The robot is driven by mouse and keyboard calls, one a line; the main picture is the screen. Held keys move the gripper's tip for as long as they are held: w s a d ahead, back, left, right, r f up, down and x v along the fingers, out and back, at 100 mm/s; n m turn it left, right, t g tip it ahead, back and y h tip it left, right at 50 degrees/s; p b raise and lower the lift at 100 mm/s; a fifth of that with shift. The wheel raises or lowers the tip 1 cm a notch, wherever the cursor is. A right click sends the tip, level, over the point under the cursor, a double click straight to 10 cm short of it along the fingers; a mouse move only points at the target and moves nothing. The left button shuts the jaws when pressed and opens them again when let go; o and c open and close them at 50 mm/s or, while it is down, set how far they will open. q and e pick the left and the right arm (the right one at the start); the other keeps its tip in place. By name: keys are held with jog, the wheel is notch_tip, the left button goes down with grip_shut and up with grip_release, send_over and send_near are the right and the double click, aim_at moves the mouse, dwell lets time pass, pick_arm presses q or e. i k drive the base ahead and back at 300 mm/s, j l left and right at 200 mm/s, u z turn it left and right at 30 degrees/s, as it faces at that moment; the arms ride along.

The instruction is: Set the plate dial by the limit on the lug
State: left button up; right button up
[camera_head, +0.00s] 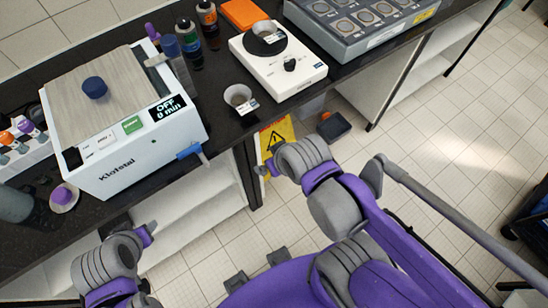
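A white plate unit (290,86) with a round dark top stands on the black bench. Its small black dial (290,63) is on the top face near the front; its setting is too small to read. A small grey dish (263,28) sits on the round top, with a pale tag, likely a lug (275,39), at its front. A second grey dish (238,94) stands on the bench left of the plate, also with a small tagged lug (247,107); the print is unreadable. My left gripper (148,232) and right gripper (263,170) are below the bench edge, apart from everything; their fingers are not clear.
A white box machine (140,150) reading "OFF 0 min" stands left, with a blue handle (190,151) at its front corner. Bottles (209,28) and an orange pad (240,13) are behind. A yellow warning sign (275,138) is below the bench.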

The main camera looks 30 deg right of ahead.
aim_at(289, 65)
jog(key=z, duration=1.25)
jog(key=k+l+u, duration=0.25)
